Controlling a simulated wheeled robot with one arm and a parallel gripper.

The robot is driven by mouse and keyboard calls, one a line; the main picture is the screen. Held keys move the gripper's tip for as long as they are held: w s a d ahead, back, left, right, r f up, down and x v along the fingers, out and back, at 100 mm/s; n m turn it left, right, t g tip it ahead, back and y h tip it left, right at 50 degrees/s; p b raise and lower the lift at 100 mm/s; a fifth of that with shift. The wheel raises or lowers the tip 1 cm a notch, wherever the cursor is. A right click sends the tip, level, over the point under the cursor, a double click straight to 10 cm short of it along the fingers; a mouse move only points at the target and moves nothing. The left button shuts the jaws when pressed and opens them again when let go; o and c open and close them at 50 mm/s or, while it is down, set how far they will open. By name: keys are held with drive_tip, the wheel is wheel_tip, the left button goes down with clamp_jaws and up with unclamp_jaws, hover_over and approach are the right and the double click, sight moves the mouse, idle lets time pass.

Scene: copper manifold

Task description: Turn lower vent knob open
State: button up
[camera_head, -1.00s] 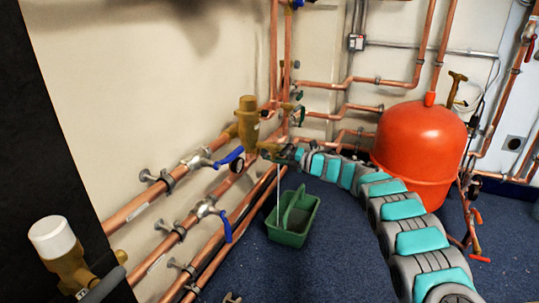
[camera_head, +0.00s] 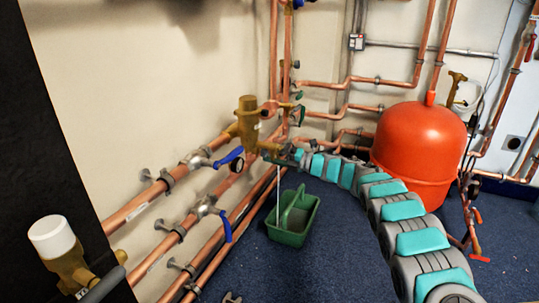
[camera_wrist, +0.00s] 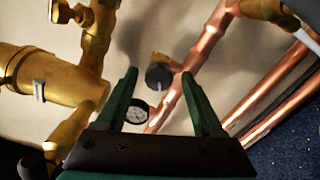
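In the wrist view a dark round knob (camera_wrist: 159,77) with a pale mark sits on a short brass fitting by a copper pipe. It looks like the vent knob; I cannot confirm it is the lower one. My gripper (camera_wrist: 162,82) is open, its two green fingers spread with the knob between their tips in the picture. I see no contact, and the depth gap is unclear. In the head view my gripper (camera_head: 274,155) is beside the brass cylinder body (camera_head: 248,125), and the knob cannot be made out there.
A dial gauge (camera_wrist: 138,112) shows near the left finger. The brass cylinder (camera_wrist: 40,85) fills the wrist view's left. Copper pipes with blue lever valves (camera_head: 229,157) run along the wall. A green caddy (camera_head: 293,215) stands on the floor, left of the red tank (camera_head: 420,145).

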drive_tip(key=v, duration=0.7)
drive_tip(key=shift+s+d+p, duration=0.15)
drive_tip(key=shift+d+p, duration=0.2)
